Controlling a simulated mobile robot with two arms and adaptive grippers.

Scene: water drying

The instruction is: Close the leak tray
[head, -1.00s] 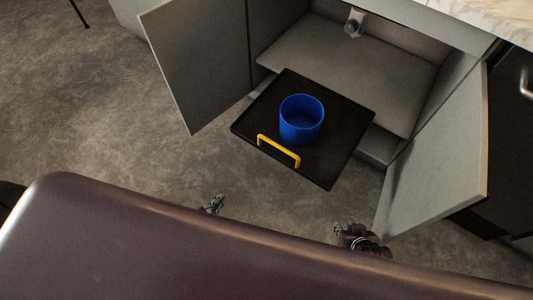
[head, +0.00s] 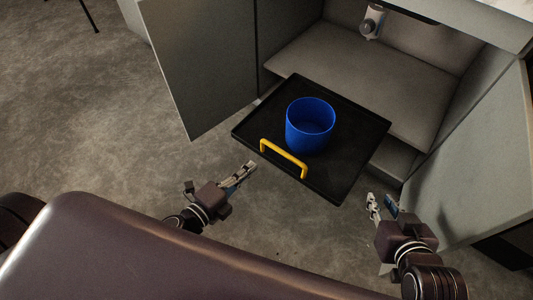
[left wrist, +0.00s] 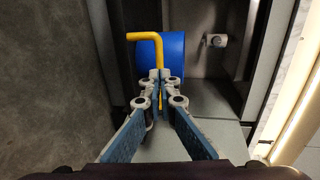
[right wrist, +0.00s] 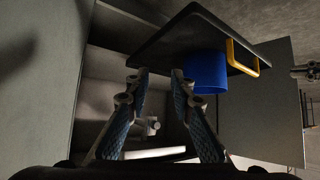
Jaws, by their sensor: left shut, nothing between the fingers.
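The black leak tray (head: 352,125) is pulled out of the open cabinet, with a yellow handle (head: 284,158) on its front edge and a blue cup (head: 310,126) standing upright on it. My left gripper (head: 252,166) is shut and empty, just in front and left of the handle, apart from it. In the left wrist view its closed fingertips overlap the handle (left wrist: 146,37). My right gripper (head: 381,201) is open and empty, just right of the tray's front corner. The right wrist view shows the tray (right wrist: 185,32), cup (right wrist: 207,72) and handle (right wrist: 242,57) beyond its fingers (right wrist: 158,75).
The left cabinet door (head: 198,70) and right cabinet door (head: 478,165) both stand open, flanking the tray. The cabinet floor (head: 365,75) behind the tray is bare. A metal fitting (head: 371,21) is on the back wall. Floor in front of the tray is free.

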